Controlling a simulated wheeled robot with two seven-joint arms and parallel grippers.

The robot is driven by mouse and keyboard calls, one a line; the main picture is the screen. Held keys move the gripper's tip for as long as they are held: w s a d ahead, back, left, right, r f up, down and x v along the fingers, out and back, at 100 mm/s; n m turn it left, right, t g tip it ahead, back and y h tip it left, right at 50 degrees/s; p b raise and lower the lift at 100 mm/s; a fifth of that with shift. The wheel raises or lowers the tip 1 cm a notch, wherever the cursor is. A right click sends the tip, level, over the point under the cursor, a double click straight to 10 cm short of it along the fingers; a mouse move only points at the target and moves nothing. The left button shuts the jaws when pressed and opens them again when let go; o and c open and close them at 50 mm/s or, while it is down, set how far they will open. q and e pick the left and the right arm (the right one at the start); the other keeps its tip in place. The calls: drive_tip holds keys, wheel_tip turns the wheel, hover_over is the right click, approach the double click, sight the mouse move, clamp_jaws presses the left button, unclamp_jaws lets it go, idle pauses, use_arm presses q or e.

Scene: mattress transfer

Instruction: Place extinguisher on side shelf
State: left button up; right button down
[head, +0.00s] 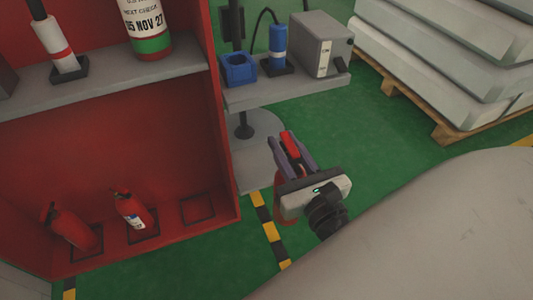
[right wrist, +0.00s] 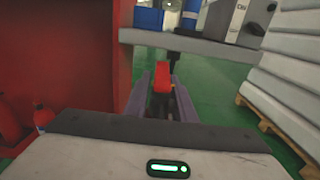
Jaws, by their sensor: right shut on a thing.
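My right gripper (head: 291,150) is shut on a red fire extinguisher (head: 289,144), whose red top shows between the fingers. Red also shows under the gripper, but most of the body is hidden. In the right wrist view, the extinguisher's red top (right wrist: 161,78) sits between the purple-grey fingers of the gripper (right wrist: 162,92). The grey side shelf (head: 262,100) juts from the red cabinet's right side. The gripper is in front of this shelf, apart from it. In the right wrist view, the shelf edge (right wrist: 190,43) lies beyond and above the gripper. My left gripper is not in view.
The shelf bears a blue bin (head: 239,70), a blue cylinder (head: 278,47) and a grey box (head: 320,45). Two extinguishers (head: 75,228) (head: 131,209) stand in the red cabinet (head: 120,130) beside an empty outlined square (head: 198,210). Stacked mattresses (head: 440,65) lie on a pallet (head: 440,128).

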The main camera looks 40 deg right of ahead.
drive_tip(key=shift+w+d, duration=0.25)
drive_tip(key=shift+w, duration=0.35)
use_arm(q)
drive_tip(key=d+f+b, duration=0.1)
drive_tip(key=b, duration=0.1)
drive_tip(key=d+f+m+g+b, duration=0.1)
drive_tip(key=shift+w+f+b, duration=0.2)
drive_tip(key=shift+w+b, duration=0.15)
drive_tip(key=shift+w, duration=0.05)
use_arm(e)
drive_tip(key=f+x, duration=0.1)
drive_tip(key=x, duration=0.7)
drive_tip(key=f+x, duration=0.2)
drive_tip(key=x, duration=0.7)
drive_tip(key=shift+f, duration=0.3)
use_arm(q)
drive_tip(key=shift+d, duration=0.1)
use_arm(e)
drive_tip(key=shift+s+d+f, duration=0.1)
drive_tip(key=c, duration=1.9)
unclamp_jaws()
drive_tip(key=shift+f, duration=0.25)
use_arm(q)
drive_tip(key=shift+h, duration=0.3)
use_arm(e)
drive_tip(key=o, duration=0.4)
